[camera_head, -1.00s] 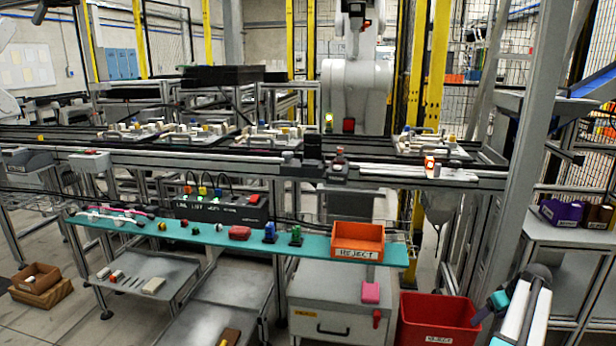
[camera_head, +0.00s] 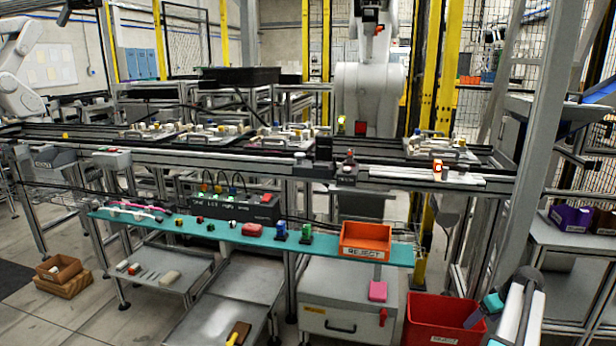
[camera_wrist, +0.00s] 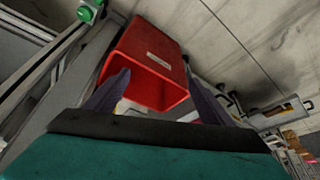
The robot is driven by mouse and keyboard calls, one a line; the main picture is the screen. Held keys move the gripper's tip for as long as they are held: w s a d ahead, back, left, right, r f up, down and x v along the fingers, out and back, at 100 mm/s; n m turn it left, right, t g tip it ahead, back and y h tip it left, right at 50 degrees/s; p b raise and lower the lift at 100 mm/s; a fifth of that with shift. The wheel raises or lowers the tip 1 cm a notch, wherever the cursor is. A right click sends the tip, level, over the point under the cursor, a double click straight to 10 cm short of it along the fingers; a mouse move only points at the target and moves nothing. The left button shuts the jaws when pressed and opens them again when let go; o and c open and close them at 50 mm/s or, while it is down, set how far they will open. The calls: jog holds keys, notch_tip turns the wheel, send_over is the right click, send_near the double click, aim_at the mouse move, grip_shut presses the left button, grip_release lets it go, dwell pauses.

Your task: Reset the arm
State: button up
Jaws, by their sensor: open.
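My gripper (camera_head: 482,312) is at the lower right in the head view, beside and above the red reject bin (camera_head: 432,322). In the wrist view, my gripper (camera_wrist: 165,100) shows two dark fingers spread apart. Nothing is visibly held between them. The red bin (camera_wrist: 150,62) lies beyond the fingers in the wrist view, with its white label showing. My arm reaches in from the lower right edge of the head view.
A teal shelf (camera_head: 330,250) carries small parts and an orange reject tray (camera_head: 365,238). A grey drawer cabinet (camera_head: 345,300) stands left of the red bin. A grey post (camera_head: 540,140) rises behind my arm. Open floor (camera_head: 80,325) shows at lower left.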

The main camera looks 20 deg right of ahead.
jog(key=w+a+f+n+g+y+p, duration=0.1)
jog(key=w+a+f+p, duration=0.3)
jog(key=a, duration=0.5)
jog(key=w+a+f+n+g+y+p, duration=0.15)
jog(key=w+a, duration=0.35)
jog(key=a, duration=0.5)
jog(key=w+a+f+n+y+p, duration=0.1)
jog(key=w+a+f+n+p, duration=0.15)
jog(key=w+a, duration=0.45)
jog(key=s+a+f+g+p, duration=0.1)
jog(key=s+a+p, duration=0.1)
jog(key=a, duration=0.6)
jog(key=s+a+f+g+p, duration=0.1)
jog(key=a+f, duration=0.1)
jog(key=a, duration=0.5)
jog(key=s+a+f+n+g+p, duration=0.1)
jog(key=s+a+p, duration=0.2)
jog(key=s+a, duration=0.5)
jog(key=s+a+f+n+g+p, duration=0.1)
jog(key=s+a+g+p, duration=0.15)
jog(key=a, duration=0.85)
jog(key=s+a+m+g+h+p, duration=0.1)
jog(key=s+a+m+p, duration=0.1)
jog(key=s, duration=0.7)
jog(key=s+a+r+m+h+p, duration=0.1)
jog(key=s+a+m+h+p, duration=0.1)
jog(key=s, duration=0.8)
jog(key=shift+a+m+g+p, duration=0.3)
jog(key=shift+a+m+g, duration=0.1)
jog(key=shift+a+m, duration=0.3)
